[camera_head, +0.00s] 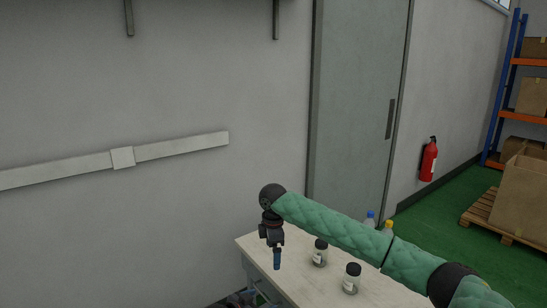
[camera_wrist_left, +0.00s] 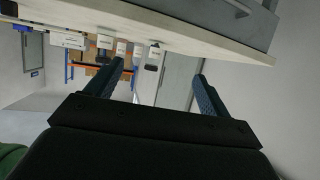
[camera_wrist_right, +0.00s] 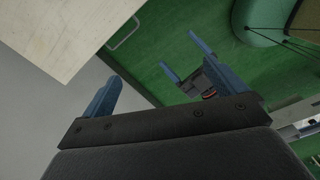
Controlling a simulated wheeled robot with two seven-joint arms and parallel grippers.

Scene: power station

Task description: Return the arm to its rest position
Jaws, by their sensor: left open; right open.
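My right arm, in a green quilted sleeve, reaches in from the lower right of the head view. Its gripper (camera_head: 277,262) hangs downward at the front left edge of the table (camera_head: 257,243), apart from the jars. In the right wrist view its fingers (camera_wrist_right: 153,57) are spread, with nothing between them. My left gripper (camera_wrist_left: 158,68) shows in its own wrist view, fingers apart and empty, with a tabletop edge (camera_wrist_left: 190,48) above it. I cannot make out the left arm clearly in the head view.
Two black-capped jars (camera_head: 320,258) (camera_head: 351,284) stand on the table below my right arm. Blue-capped (camera_head: 370,217) and yellow-capped (camera_head: 388,226) bottles stand behind it. A grey door (camera_head: 355,100), a red extinguisher (camera_head: 428,160) and a pallet with boxes (camera_head: 522,195) are farther back.

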